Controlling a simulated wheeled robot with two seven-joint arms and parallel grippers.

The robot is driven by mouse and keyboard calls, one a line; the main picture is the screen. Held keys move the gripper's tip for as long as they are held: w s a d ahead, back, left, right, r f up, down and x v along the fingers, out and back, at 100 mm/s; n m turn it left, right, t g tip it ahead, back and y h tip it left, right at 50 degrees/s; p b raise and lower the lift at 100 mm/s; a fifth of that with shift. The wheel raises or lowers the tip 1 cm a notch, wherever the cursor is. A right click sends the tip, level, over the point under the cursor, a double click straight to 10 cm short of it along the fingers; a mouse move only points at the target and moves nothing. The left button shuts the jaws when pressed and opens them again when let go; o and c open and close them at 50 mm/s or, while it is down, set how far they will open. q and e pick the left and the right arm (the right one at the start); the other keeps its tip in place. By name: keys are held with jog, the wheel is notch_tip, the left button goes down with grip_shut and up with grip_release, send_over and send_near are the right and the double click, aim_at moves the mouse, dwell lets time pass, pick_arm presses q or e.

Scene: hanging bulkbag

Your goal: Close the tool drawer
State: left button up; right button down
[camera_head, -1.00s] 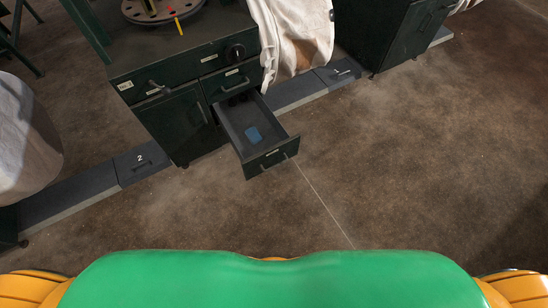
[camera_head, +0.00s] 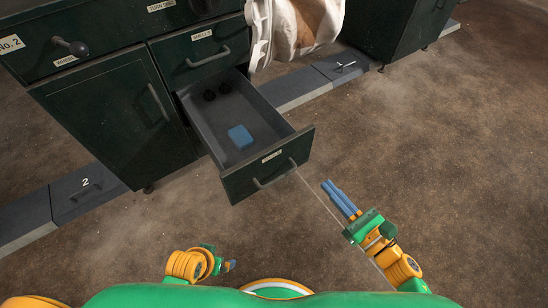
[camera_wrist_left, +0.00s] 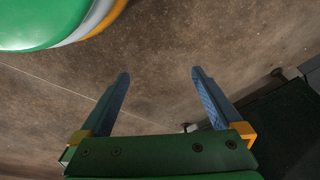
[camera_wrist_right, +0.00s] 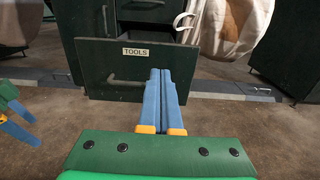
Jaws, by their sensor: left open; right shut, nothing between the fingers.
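The tool drawer (camera_head: 267,168) is pulled out of the dark green cabinet (camera_head: 120,115). A blue block (camera_head: 240,137) and dark round items (camera_head: 217,92) lie inside it. Its front, labelled TOOLS, shows in the right wrist view (camera_wrist_right: 134,68) with a bar handle. My right gripper (camera_head: 332,187) is shut and empty, to the right of the drawer front and apart from it in the head view. Its blue fingers (camera_wrist_right: 160,75) point toward the drawer front in the right wrist view. My left gripper (camera_head: 230,266) is low, in front of the cabinet; its fingers are spread in the left wrist view (camera_wrist_left: 160,80).
A closed drawer (camera_head: 203,55) sits above the open one, and a cabinet door with a handle is to its left. A whitish bag (camera_head: 300,25) hangs at the right of the cabinet. A low grey floor rail (camera_head: 300,88) runs along the cabinets. The floor at right is clear.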

aim_at(289, 142)
jog(key=b+x, duration=0.1)
jog(key=x, duration=1.2)
jog(key=shift+a+r, duration=0.1)
jog(key=shift+r, duration=0.1)
pick_arm(q)
notch_tip(289, 142, up, 5)
jog(key=shift+w+d+f, duration=0.1)
jog(key=shift+f, duration=0.1)
pick_arm(e)
jog(key=shift+w+a, duration=0.2)
jog(key=shift+w, duration=0.05)
